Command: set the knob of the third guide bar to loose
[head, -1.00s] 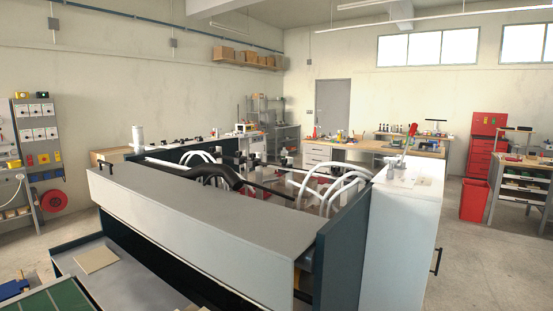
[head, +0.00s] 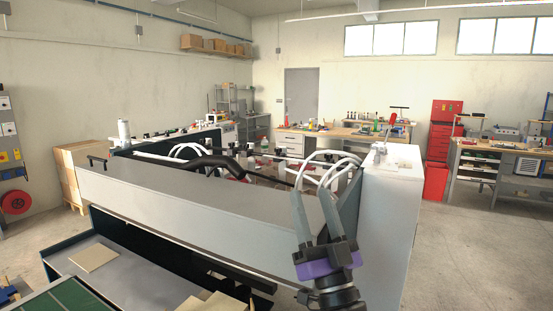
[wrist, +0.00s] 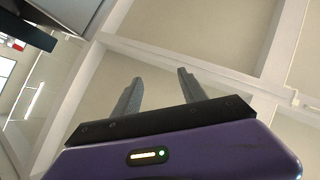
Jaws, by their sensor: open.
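The box former (head: 205,200) is the long machine with a pale grey front cover and dark sides. Inside its opening, dark bars, white curved hoses and small dark parts show, partly hidden by the cover. I cannot tell the third guide bar or its knob apart, nor how the knob is set. My gripper (head: 311,194) is raised in front of the machine's right end, fingers pointing up, apart and empty.
A white cabinet (head: 390,220) stands at the machine's right end, close to my arm. A lower tray (head: 130,282) with flat cardboard (head: 93,257) juts out at front left. Workbenches (head: 350,133) and a red bin (head: 435,182) are farther back. Open floor lies at right.

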